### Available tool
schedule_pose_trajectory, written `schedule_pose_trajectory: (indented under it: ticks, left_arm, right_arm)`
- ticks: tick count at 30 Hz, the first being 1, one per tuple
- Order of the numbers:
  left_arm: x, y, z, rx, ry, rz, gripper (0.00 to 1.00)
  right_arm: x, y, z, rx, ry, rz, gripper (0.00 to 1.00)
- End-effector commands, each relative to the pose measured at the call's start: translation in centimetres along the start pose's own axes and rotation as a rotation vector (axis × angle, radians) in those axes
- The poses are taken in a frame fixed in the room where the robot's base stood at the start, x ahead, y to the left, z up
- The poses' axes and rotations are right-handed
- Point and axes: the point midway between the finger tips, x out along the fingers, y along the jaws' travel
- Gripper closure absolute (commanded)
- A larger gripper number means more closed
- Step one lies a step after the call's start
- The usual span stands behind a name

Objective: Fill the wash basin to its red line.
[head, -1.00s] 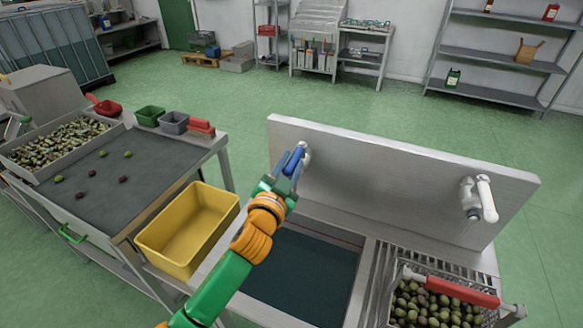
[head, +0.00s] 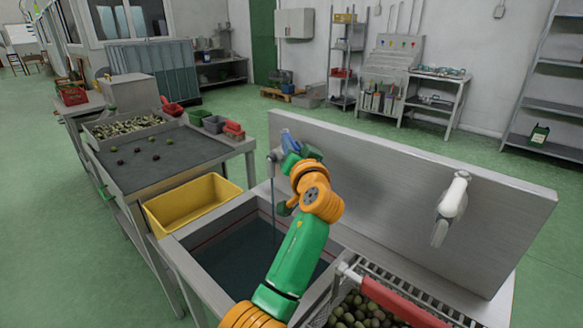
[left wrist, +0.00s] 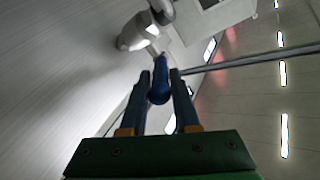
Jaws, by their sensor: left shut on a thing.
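The wash basin (head: 190,247) is in the lower middle of the head view. It holds dark water (head: 232,258), and its red line (head: 212,236) shows on the wall above the water. My left gripper (head: 288,145) is at the tap on the backboard. In the left wrist view, its two fingers (left wrist: 159,78) are shut on the blue tap lever (left wrist: 160,88). A thin water stream (head: 273,195) falls from this tap into the basin. My left arm hides the right part of the basin. My right gripper is out of view.
A yellow tub (head: 188,207) stands left of the basin, beside the sorting table (head: 150,172). A white tap (head: 453,200) is on the backboard's right. A red-handled basket of olives (head: 398,303) stands right of the basin. Green floor is open behind the backboard.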

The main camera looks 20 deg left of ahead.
Motion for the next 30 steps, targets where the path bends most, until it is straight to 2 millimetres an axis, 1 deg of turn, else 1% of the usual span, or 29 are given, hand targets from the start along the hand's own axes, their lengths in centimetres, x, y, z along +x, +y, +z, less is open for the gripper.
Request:
schedule_pose_trajectory:
  ticks: [1,9,27,28,29,30]
  left_arm:
    - [0.0,0.4,0.4,0.000,-0.012,-0.021,1.00]
    - [0.1,0.3,0.0,0.000,-0.063,-0.110,1.00]
    - [0.2,0.2,-0.1,-0.001,-0.081,-0.141,1.00]
    - [0.2,0.2,-0.1,-0.001,-0.081,-0.141,0.68]
    - [0.2,0.2,-0.1,-0.001,-0.081,-0.141,0.60]
    - [0.2,0.2,-0.1,-0.001,-0.081,-0.141,0.49]
  right_arm:
    - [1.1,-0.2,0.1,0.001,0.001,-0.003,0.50]
    - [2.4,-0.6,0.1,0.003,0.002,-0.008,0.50]
    - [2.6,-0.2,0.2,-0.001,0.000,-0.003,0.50]
    - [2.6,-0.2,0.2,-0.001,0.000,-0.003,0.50]
    - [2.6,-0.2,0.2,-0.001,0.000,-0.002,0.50]
    - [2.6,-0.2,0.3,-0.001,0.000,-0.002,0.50]
